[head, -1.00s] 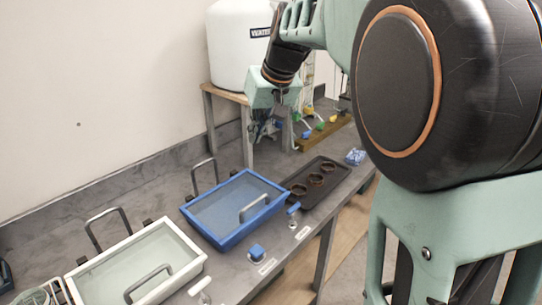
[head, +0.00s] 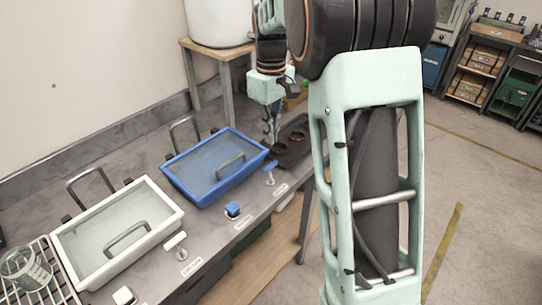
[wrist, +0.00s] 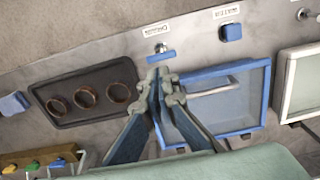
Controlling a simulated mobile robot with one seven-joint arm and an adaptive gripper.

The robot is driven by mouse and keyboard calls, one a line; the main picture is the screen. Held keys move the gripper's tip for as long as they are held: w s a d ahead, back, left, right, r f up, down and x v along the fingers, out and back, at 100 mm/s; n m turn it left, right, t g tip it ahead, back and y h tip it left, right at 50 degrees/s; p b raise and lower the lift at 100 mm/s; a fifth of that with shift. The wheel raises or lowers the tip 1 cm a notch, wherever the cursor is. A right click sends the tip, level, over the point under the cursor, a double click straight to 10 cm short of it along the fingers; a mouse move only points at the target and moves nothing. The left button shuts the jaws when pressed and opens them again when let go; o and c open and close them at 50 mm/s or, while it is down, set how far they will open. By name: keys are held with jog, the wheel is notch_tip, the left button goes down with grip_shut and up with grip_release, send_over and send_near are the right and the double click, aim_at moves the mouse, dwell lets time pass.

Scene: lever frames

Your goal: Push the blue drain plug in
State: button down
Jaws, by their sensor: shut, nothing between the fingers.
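Two blue fittings sit on the counter edge in front of the blue basin (head: 190,192). One is a T-shaped blue handle (head: 270,172), also in the wrist view (wrist: 161,56). The other is a square blue knob (head: 232,209), also in the wrist view (wrist: 231,32). My gripper (head: 271,138) is shut and empty, above the counter between the blue basin and the dark tray. In the wrist view its fingertips (wrist: 161,78) show just below the T-shaped handle, apart from it.
The dark tray (wrist: 62,112) with three brown rings lies beside the blue basin. A white basin (head: 75,262) with a white T-shaped handle (head: 175,241) and a white knob (head: 124,295) stands on the other side. Metal handles rise from both basins.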

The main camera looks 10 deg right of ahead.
aim_at(271, 165)
notch_tip(271, 165, down, 8)
jog(key=shift+r, duration=0.1)
dwell(0.4)
notch_tip(271, 165, down, 4)
jog(key=shift+r+b, duration=0.25)
jog(key=shift+b, duration=0.7)
jog(key=shift+s+r, duration=0.1)
